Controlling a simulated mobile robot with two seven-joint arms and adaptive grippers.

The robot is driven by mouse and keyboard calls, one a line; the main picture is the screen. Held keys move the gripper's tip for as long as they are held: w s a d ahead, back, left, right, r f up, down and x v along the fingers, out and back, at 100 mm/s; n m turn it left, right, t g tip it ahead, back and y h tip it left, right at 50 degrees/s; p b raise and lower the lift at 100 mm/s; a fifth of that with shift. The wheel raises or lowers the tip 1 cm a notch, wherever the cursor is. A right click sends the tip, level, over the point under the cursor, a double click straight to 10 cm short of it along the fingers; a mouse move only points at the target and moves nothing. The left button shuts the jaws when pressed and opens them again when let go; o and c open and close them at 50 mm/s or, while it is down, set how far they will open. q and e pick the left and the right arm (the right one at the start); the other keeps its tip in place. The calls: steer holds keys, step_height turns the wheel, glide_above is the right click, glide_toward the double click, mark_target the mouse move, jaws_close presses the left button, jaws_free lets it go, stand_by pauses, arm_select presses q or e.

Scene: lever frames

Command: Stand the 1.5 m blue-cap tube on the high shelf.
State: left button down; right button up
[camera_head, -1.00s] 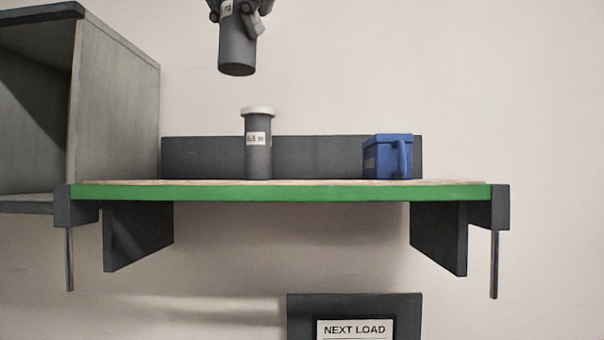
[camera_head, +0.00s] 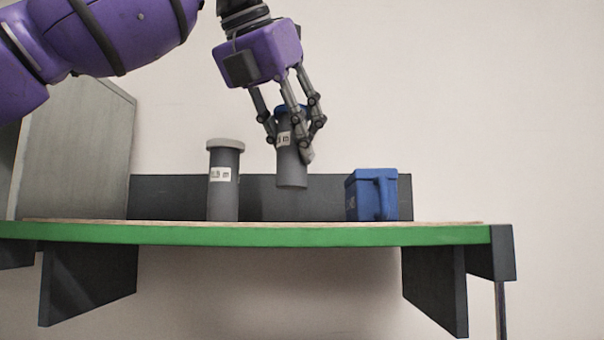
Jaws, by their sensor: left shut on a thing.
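A dark grey tube with a blue cap (camera_head: 291,168) hangs from my left gripper (camera_head: 292,140), whose fingers are shut around its upper part. Its label is partly hidden by a finger, so I cannot read the full length. The tube is close to upright, and its lower end shows a little above the shelf top. The high shelf (camera_head: 300,235) has a green front edge and a pale top. The held tube is seen between a white-capped grey tube (camera_head: 223,195) standing on the shelf and a blue container. My right gripper is out of view.
The blue container with a handle (camera_head: 371,196) stands on the shelf at the right. A dark board (camera_head: 165,197) runs along the back. A grey cabinet (camera_head: 80,140) is at the left, partly behind my arm. Bare shelf lies between white-capped tube and container.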

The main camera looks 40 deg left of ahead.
mark_target(298, 166)
arm_select(q)
steer(key=shift+w+f, duration=0.25)
steer(key=shift+f, duration=0.1)
steer(key=f, duration=0.3)
steer(key=shift+w+p, duration=0.25)
steer(key=shift+p, duration=0.1)
steer(key=shift+w+a+f, duration=0.1)
steer(key=shift+f, duration=0.5)
steer(key=c, duration=1.1)
jaws_free()
steer(key=shift+r, duration=0.25)
steer(key=v, duration=1.2)
